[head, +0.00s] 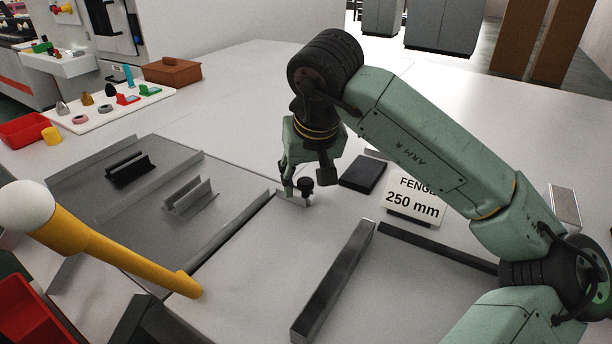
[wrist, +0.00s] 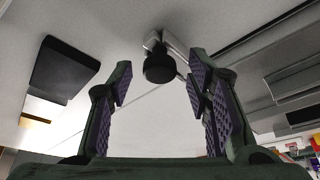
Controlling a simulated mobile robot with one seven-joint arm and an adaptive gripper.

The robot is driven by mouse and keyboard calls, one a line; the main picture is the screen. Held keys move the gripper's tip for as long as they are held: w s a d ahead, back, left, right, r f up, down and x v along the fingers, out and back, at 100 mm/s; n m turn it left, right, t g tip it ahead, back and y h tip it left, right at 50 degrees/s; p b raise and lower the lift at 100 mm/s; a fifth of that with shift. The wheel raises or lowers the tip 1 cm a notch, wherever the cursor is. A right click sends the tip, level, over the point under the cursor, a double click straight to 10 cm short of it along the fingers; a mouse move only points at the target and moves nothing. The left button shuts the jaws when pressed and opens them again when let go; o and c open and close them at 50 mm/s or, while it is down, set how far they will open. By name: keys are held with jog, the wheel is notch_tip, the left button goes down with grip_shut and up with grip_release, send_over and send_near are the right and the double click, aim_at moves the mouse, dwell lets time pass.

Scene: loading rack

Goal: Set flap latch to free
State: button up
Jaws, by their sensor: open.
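In the wrist view the black knob (wrist: 159,68) hangs from the bright metal bracket (wrist: 172,47), between and beyond my fingertips. My gripper (head: 292,185) points down just beside the knob in the head view. In the wrist view my gripper (wrist: 160,85) is open, its two purple-padded fingers apart with nothing held. I cannot tell which setting the latch is in.
A grey plate (head: 140,215) with upright metal profiles lies left of the latch. A dark block (head: 362,174) and a sign reading 250 mm (head: 412,202) stand to the right. A long metal bar (head: 335,280) lies in front. A yellow handle (head: 110,250) crosses the near left.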

jog(key=shift+r, duration=0.15)
jog(key=v, duration=1.1)
jog(key=shift+s+r, duration=0.2)
jog(key=shift+r, duration=0.15)
jog(key=shift+d, duration=0.1)
